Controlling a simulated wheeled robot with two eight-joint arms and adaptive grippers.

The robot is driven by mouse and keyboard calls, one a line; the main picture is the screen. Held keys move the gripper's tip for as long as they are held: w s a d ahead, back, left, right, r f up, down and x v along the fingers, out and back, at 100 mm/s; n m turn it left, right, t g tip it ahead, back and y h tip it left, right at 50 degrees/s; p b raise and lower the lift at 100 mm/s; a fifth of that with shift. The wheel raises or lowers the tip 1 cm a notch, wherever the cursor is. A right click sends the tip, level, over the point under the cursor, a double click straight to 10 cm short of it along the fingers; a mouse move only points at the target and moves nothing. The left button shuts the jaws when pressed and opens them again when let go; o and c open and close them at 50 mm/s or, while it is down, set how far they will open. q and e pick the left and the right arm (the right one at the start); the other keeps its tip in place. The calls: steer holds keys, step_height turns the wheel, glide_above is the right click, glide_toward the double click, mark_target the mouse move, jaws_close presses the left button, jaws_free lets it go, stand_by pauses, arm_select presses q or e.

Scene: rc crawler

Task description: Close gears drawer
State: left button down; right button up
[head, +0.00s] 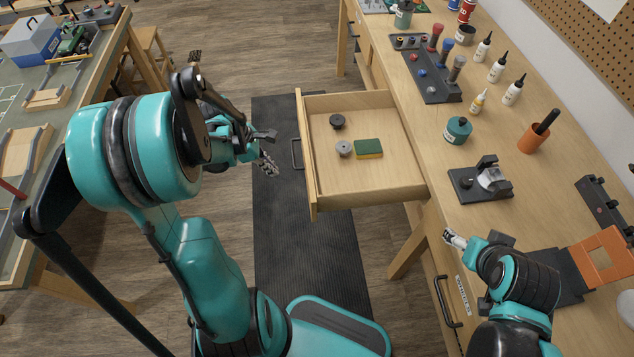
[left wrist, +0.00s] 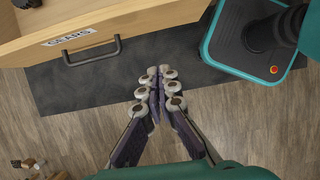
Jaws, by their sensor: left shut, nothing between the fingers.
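The gears drawer (head: 352,182) is pulled well out from the workbench in the head view, and a black wheel (head: 337,121), a grey round part (head: 344,148) and a green-and-yellow sponge (head: 369,148) lie in it. Its dark bar handle (head: 296,154) is on the front panel. The left wrist view shows the GEARS label (left wrist: 72,36) and the handle (left wrist: 92,52). My left gripper (head: 268,164) is shut and empty, just in front of the handle and apart from it; its fingertips meet in the left wrist view (left wrist: 158,88). My right gripper (head: 455,238) is over the bench; its finger state is unclear.
The workbench (head: 415,120) carries a tool rack (head: 428,72), glue bottles, a teal jar (head: 457,131), an orange cup (head: 533,137) and a small black fixture (head: 480,183). Another table (head: 60,120) stands at left. A dark mat (head: 275,215) lies on the clear floor before the drawer.

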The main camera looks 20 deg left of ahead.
arm_select(q)
steer(key=w+d+f+b, duration=0.4)
steer(key=d+f+b, duration=0.1)
steer(key=f, duration=0.4)
steer(key=shift+d+f, duration=0.15)
steer(key=shift+d, duration=0.6)
arm_select(e)
step_height(320, 180, down, 5)
steer(key=shift+f, duration=0.1)
